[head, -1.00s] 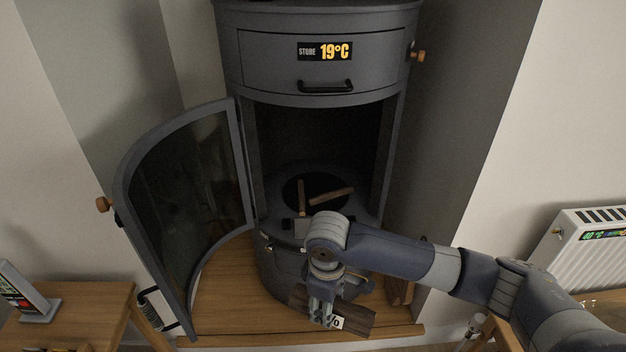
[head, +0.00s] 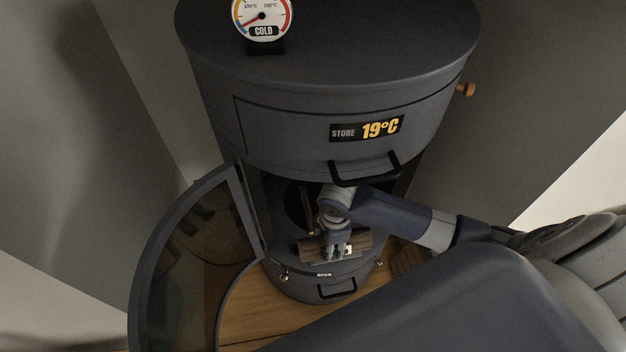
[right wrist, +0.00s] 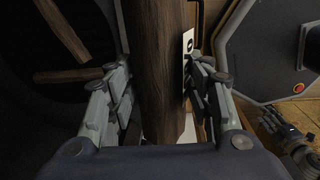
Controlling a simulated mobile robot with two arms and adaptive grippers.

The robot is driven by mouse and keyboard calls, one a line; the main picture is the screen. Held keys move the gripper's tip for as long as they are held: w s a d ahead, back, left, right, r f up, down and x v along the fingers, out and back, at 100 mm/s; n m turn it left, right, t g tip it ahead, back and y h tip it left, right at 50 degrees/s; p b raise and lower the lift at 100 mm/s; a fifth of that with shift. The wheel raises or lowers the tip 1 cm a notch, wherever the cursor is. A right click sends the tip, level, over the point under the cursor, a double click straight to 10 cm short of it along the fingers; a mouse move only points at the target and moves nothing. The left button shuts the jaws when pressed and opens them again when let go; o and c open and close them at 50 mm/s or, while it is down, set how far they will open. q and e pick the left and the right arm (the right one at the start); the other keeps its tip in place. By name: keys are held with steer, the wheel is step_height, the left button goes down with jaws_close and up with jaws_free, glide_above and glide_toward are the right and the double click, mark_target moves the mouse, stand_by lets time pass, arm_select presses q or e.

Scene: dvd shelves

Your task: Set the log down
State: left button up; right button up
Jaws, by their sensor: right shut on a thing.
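The log (head: 312,249) is dark brown with a pale tag and lies crosswise at the stove's open mouth. My right gripper (head: 338,246) is shut on it from above. In the right wrist view the log (right wrist: 158,60) runs lengthwise between the two fingers (right wrist: 160,95), with the tag at its right side. Whether the log touches the stove floor cannot be told. The stove (head: 290,95) is dark grey, with its curved glass door (head: 185,260) swung open to the left.
Small wood pieces (right wrist: 60,30) lie on the dark round grate inside the stove. The drawer handle (head: 365,170) overhangs my right arm. A dial gauge (head: 263,18) reading COLD stands on top. More wood (head: 408,260) stands right of the stove.

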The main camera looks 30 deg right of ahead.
steer(key=w+d, duration=0.1)
steer(key=w, duration=0.4)
steer(key=w+d+f, duration=0.1)
steer(key=w+d, duration=0.1)
steer(key=w, duration=0.3)
steer(key=w+d+b, duration=0.1)
steer(key=w, duration=0.4)
steer(key=shift+w+d+f, duration=0.1)
steer(key=shift+d+f, duration=0.1)
steer(key=shift+d, duration=0.1)
steer(key=shift+f, duration=1.75)
steer(key=shift+f, duration=0.1)
steer(key=shift+f+b, duration=0.15)
steer(key=shift+b, duration=0.15)
steer(key=o, duration=1.2)
steer(key=shift+r, duration=0.6)
step_height(320, 180, up, 7)
steer(key=p, duration=0.1)
steer(key=shift+s, duration=0.2)
